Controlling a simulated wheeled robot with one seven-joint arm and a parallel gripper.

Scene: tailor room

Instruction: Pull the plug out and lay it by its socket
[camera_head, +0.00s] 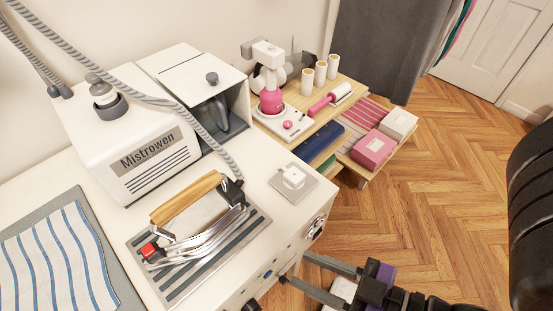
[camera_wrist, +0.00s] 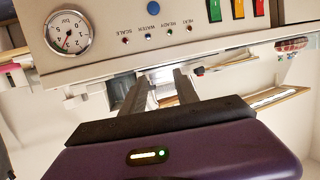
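A small white block, apparently the plug (camera_head: 293,176), sits on a pale square plate, apparently its socket (camera_head: 311,187), at the right end of the white worktop. No cord can be made out. My gripper (camera_head: 292,267) is at the bottom of the head view, beside the worktop's front panel. Its two fingers are apart, with nothing visibly held. In the wrist view, the open gripper (camera_wrist: 162,80) points past the panel edge, with a pale shape between and beyond the fingers. I cannot tell whether that is the plug.
A white steam unit (camera_head: 140,140) stands on the worktop, and an iron (camera_head: 200,220) rests on a striped stand. The panel carries a gauge (camera_wrist: 68,32) and coloured switches (camera_wrist: 238,9). A wooden shelf (camera_head: 322,118) with pink tools stands behind. Wood floor (camera_head: 430,200) lies open to the right.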

